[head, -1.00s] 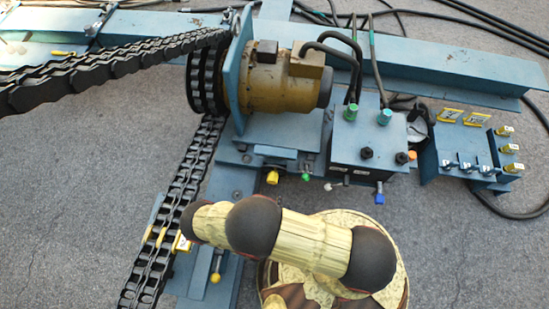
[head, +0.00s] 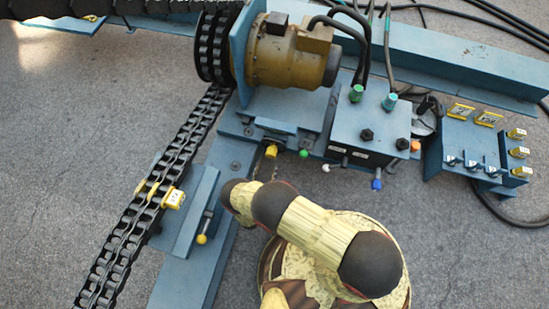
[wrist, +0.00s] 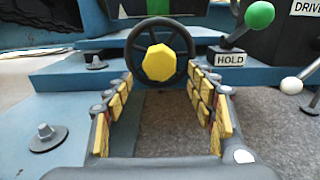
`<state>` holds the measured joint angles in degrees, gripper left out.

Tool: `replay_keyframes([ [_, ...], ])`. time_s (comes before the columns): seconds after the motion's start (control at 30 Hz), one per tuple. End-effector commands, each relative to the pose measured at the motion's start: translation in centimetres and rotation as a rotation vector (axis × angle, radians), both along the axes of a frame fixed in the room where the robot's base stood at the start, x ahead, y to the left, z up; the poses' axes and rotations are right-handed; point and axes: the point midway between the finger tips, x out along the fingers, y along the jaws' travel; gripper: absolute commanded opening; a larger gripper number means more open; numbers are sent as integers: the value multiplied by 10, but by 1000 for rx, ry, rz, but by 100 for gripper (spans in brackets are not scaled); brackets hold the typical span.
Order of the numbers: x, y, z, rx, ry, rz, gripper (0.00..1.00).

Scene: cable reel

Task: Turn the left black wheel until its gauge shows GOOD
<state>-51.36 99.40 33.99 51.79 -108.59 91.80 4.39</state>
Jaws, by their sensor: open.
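The black wheel (wrist: 187,75) has a yellow faceted hub and faces me upright in the wrist view. In the head view only its yellow hub (head: 271,151) shows clearly, below the motor. My gripper (wrist: 160,80) is open and empty, its yellow-padded fingers spread left and right in front of the wheel. The wheel appears between the fingertips; I cannot tell whether they touch it. In the head view my arm hides the gripper.
A green-knobbed lever (wrist: 260,15) with a HOLD plate (wrist: 230,60) stands close right of the wheel. A white-knobbed lever (wrist: 292,85) is farther right. A bolt (wrist: 47,135) sits on the blue base at left. A chain (head: 160,190) runs along the left.

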Motion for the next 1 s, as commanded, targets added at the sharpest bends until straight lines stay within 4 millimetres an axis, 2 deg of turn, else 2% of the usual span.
replay_keyframes([
  [0.5,62,-23,-2,2,2,-2,56],
  [0.67,70,-25,-1,1,3,0,56],
  [0.9,71,-25,0,1,3,0,56],
  [1.0,71,-25,0,1,3,0,51],
])
